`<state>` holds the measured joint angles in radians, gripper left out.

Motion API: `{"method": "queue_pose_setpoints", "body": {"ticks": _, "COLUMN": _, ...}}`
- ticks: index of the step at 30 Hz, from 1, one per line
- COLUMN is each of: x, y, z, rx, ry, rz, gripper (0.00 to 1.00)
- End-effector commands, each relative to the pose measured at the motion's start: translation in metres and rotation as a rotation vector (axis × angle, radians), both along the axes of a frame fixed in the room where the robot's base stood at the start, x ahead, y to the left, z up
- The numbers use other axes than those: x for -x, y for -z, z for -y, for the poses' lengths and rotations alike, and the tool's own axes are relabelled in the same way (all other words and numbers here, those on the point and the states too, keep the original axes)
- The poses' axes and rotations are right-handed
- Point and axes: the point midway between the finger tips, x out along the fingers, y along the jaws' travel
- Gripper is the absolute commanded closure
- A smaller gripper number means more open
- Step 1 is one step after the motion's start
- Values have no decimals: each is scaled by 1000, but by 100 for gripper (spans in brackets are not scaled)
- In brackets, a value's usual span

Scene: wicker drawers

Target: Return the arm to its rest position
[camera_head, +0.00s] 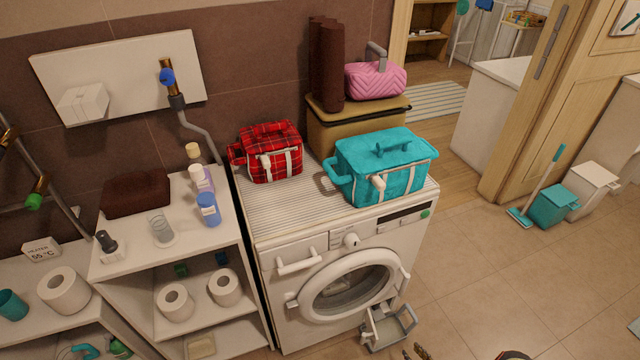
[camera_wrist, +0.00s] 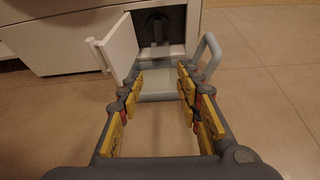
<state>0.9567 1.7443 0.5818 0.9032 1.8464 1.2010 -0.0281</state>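My gripper (camera_wrist: 159,88) is open in the wrist view, with its yellow-lined fingers spread apart and nothing visibly held between them. Beyond the fingertips is a grey framed tray (camera_wrist: 170,97) in front of the washing machine's low opening. Whether the fingers touch the tray cannot be told. In the head view only small parts of my gripper (camera_head: 417,351) show at the bottom edge, close to the tray (camera_head: 408,321). The rest position itself is not marked in either view.
The washing machine (camera_head: 300,236) carries bags and baskets. Its small white flap (camera_wrist: 122,46) stands open left of a dark recess holding a knob (camera_wrist: 157,27). A white shelf unit (camera_head: 225,250) stands left. Tiled floor (camera_head: 480,270) to the right is mostly clear.

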Motion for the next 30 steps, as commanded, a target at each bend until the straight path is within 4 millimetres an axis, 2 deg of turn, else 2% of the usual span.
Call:
{"method": "queue_pose_setpoints", "body": {"ticks": 2, "x": 1, "y": 2, "z": 0, "rx": 1, "ry": -2, "rz": -7, "gripper": 65}}
{"method": "queue_pose_setpoints", "body": {"ticks": 8, "x": 17, "y": 6, "z": -28, "rx": -14, "ry": -88, "rz": -35, "gripper": 65}}
{"method": "queue_pose_setpoints", "body": {"ticks": 17, "x": 56, "y": 5, "z": -85, "rx": -71, "ry": -235, "rz": -83, "gripper": 65}}
{"method": "queue_pose_setpoints", "body": {"ticks": 19, "x": 67, "y": -3, "z": -98, "rx": -80, "ry": -294, "rz": -93, "gripper": 65}}
{"method": "queue_pose_setpoints", "body": {"ticks": 22, "x": 76, "y": -22, "z": -106, "rx": -80, "ry": -386, "rz": -98, "gripper": 65}}
{"method": "queue_pose_setpoints", "body": {"ticks": 26, "x": 82, "y": -53, "z": -109, "rx": -61, "ry": -506, "rz": -97, "gripper": 65}}
{"method": "queue_pose_setpoints", "body": {"ticks": 30, "x": 83, "y": -96, "z": -106, "rx": -20, "ry": -654, "rz": -88, "gripper": 65}}
